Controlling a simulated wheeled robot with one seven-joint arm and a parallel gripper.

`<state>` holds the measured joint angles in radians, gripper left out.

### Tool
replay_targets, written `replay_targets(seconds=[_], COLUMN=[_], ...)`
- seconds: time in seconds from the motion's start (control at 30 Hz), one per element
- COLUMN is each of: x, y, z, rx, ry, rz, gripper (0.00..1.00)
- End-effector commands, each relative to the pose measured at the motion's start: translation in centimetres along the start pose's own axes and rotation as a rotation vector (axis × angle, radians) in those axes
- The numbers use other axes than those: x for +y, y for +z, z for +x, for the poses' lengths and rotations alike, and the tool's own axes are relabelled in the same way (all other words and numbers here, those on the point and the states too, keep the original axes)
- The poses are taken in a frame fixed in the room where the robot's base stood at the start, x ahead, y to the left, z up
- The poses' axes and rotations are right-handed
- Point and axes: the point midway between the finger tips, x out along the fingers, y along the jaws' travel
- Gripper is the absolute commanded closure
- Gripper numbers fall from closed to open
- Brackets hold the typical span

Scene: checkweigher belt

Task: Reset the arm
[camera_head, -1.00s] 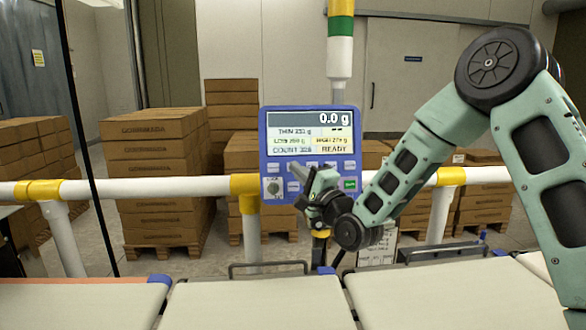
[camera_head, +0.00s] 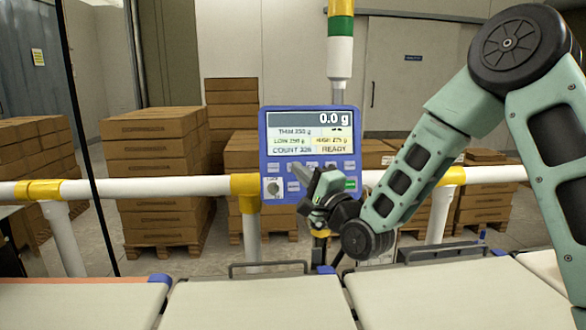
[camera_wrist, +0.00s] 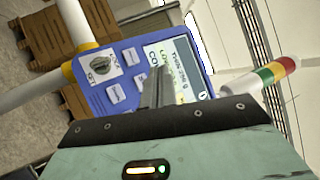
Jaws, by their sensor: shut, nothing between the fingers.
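The panel screen (camera_head: 311,143) reads 0.0 g and READY. A knob (camera_head: 273,188) sits at its lower left and a green button (camera_head: 350,184) at its lower right. I cannot tell whether the fingertips touch the panel. My arm reaches in from the right.
A white and yellow rail (camera_head: 140,189) runs behind the conveyor belts (camera_head: 255,303). A signal tower (camera_head: 340,50) rises behind the panel. Stacked cartons (camera_head: 155,165) stand on pallets beyond the rail. The belts are bare. A thin dark post (camera_head: 88,150) stands at the left.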

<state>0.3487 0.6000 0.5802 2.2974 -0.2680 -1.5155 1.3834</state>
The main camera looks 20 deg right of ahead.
Motion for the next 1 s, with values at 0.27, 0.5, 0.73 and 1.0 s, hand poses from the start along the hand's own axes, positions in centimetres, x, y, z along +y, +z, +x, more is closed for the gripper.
replay_targets(seconds=[0.27,0.5,0.73,1.0], x=[1.0,5.4,7.8,6.1], y=[2.2,10.2,15.7,18.4], z=[0.0,-3.5,-12.2,-25.7], rx=[-0.047,-0.297,-0.665,-1.224], ry=[0.091,0.482,0.831,1.114], rz=[-0.077,-0.454,-0.831,-1.146], gripper=[1.00,1.00,1.00,1.00])
